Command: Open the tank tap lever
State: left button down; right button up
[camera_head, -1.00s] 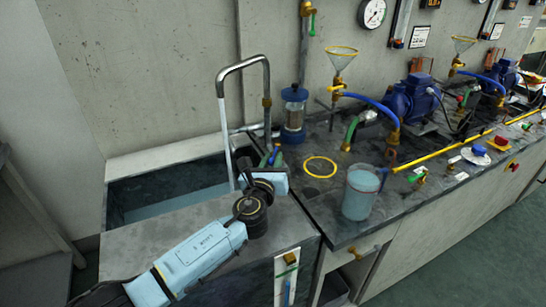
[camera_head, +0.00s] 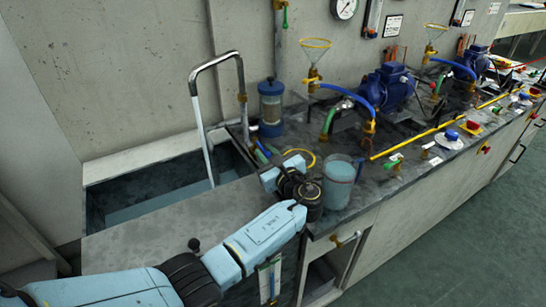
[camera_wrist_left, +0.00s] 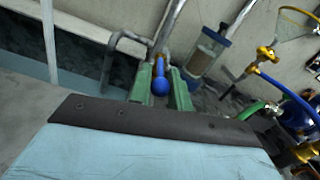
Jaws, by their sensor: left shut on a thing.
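The blue tap lever (camera_wrist_left: 160,86) shows in the left wrist view at the end of a brass fitting, beside the metal pipe. My left gripper (camera_wrist_left: 162,90) has its green fingers on either side of the lever and is shut on it. In the head view, my left gripper (camera_head: 266,152) reaches over the counter by the sink, and its wrist partly hides the fingers and lever. A bent metal spout (camera_head: 215,58) rises behind the sink, with a pale straight stream or tube below it. My right gripper is not in view.
The sink (camera_head: 150,205) holds water, left of my wrist. A beaker of bluish liquid (camera_head: 338,183) stands close right of my wrist. A blue-capped cylinder (camera_head: 271,108) stands behind the gripper. A funnel (camera_head: 315,58) and pumps (camera_head: 388,88) line the back right.

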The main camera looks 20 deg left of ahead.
pick_arm(q)
jog(key=shift+w+a, duration=0.1)
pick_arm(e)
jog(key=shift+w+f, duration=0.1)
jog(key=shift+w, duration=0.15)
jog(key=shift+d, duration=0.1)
pick_arm(q)
jog(key=c, duration=1.5)
grip_release()
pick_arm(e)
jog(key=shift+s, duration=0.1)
